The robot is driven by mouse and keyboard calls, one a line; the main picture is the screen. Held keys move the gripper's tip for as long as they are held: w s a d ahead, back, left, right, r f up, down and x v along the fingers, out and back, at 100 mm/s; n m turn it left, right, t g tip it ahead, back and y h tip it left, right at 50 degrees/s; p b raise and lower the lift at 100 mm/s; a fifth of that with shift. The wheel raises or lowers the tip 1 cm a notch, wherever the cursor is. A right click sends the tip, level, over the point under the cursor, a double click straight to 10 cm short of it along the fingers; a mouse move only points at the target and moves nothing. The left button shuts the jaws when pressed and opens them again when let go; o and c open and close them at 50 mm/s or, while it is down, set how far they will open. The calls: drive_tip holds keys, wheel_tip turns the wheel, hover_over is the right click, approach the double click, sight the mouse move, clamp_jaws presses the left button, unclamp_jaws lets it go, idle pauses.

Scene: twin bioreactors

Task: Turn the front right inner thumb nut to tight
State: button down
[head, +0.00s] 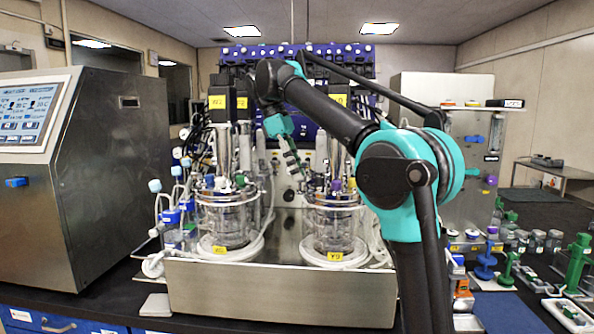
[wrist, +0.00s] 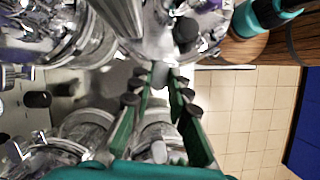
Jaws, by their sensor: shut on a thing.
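My gripper (head: 299,168) reaches down to the left side of the right glass vessel (head: 333,228), near its metal head plate. In the wrist view my gripper (wrist: 161,78) has its green fingers closing in towards the tips, shut on a small grey knob-like piece, the thumb nut (wrist: 160,73). The tips hide part of it, and how far it is turned cannot be told. In the head view the nut is too small to make out. The left glass vessel (head: 226,225) stands beside the right one.
Both vessels stand on a steel bench unit (head: 280,292) with tubes around them. A dark rounded knob (wrist: 186,32) lies just beyond my fingertips in the wrist view. A steel cabinet with a screen (head: 95,185) stands at left. Green and blue fittings (head: 578,262) stand at right.

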drive_tip(key=c, duration=1.4)
unclamp_jaws()
drive_tip(key=shift+c, duration=0.2)
drive_tip(key=shift+r, duration=0.1)
drive_tip(key=v, duration=0.7)
drive_tip(key=shift+a+r, duration=0.1)
